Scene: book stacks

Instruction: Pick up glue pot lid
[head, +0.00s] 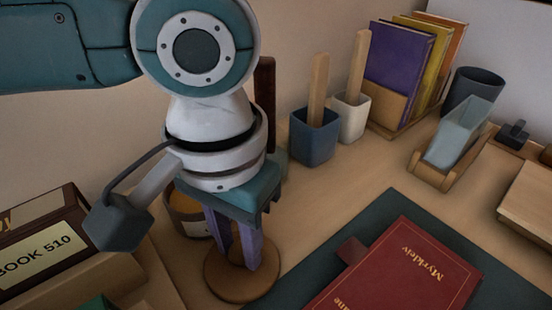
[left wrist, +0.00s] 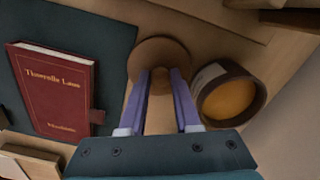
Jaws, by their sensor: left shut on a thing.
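The glue pot lid (head: 232,286) is a round brown disc under my left gripper (head: 246,264). My left gripper points down with its purple fingers shut on the middle of the lid; the fingertips hide the part they grip. In the left wrist view the lid (left wrist: 158,48) shows beyond the fingertips (left wrist: 163,72). I cannot tell whether the lid touches the table. The glue pot (head: 187,218) stands open beside the fingers, partly hidden by my wrist. Its amber glue and pale label show in the left wrist view (left wrist: 228,98). My right gripper is not in view.
A red book (head: 400,270) lies on a dark mat (head: 300,285) at the right. A boxed book labelled BOOK 510 (head: 40,252) lies at left. Blue (head: 314,140) and white (head: 352,118) tool cups and upright books (head: 398,60) stand behind.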

